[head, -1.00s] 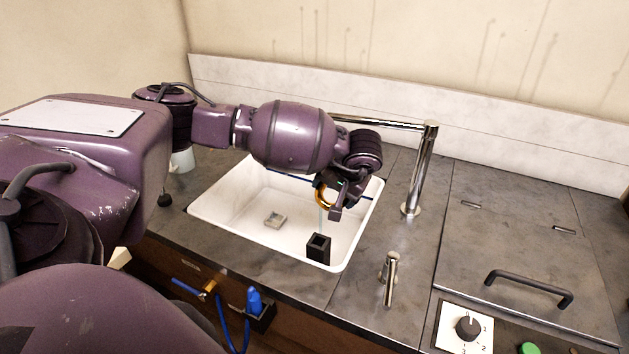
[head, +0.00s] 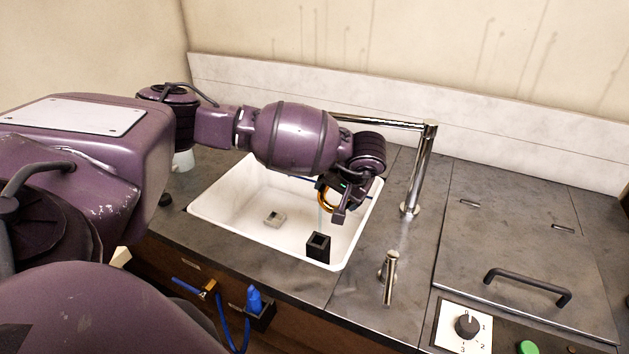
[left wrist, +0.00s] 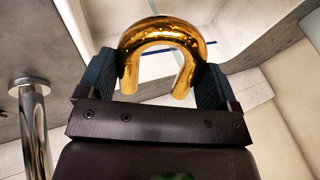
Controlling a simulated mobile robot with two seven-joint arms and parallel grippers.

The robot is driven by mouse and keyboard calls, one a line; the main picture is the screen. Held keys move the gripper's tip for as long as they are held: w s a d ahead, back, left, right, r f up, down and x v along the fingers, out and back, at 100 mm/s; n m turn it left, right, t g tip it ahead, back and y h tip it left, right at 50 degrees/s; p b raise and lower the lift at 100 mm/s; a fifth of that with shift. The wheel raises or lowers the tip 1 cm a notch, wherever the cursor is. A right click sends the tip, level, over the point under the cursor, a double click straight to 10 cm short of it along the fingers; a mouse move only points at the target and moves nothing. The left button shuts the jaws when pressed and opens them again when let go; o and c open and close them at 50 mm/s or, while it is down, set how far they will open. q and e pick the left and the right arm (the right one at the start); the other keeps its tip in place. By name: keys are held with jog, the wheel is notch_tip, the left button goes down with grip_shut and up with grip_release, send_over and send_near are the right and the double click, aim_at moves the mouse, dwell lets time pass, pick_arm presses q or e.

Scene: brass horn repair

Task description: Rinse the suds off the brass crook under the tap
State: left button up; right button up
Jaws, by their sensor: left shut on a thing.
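The brass crook (head: 324,201) is a shiny gold U-shaped tube held over the white sink (head: 225,198). My left gripper (head: 336,202) is shut on it, partly hiding it in the head view. In the left wrist view the crook (left wrist: 160,32) arches between the two dark finger pads of the gripper (left wrist: 155,80). Its surface there is gold with small bright specks; I cannot tell whether these are suds. The chrome tap (head: 421,170) stands right of the sink, its spout reaching left behind my arm. A thin pale stream shows below the crook. My right gripper is not in view.
A black square holder (head: 318,247) stands at the sink's front right, near the drain (head: 274,219). A tap lever (head: 389,277) is on the counter. A handled lid (head: 528,287) and a dial (head: 467,326) lie right. A white cup (head: 183,161) is behind my arm.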

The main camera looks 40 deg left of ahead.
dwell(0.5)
pick_arm(q)
jog(key=shift+s+d+r+p, duration=0.2)
jog(key=shift+d+r+p, duration=0.25)
jog(key=shift+d+r, duration=0.25)
jog(key=shift+s+d+r+p, duration=0.2)
jog(key=shift+d+r+p, duration=0.1)
jog(key=shift+d+r, duration=0.15)
jog(key=shift+s+d+r+p, duration=0.2)
jog(key=shift+d+r+p, duration=0.1)
jog(key=shift+d+r, duration=0.25)
jog(key=shift+s+d+r+p, duration=0.2)
jog(key=shift+d+r+p, duration=0.1)
jog(key=shift+d, duration=0.35)
jog(key=shift+d, duration=0.1)
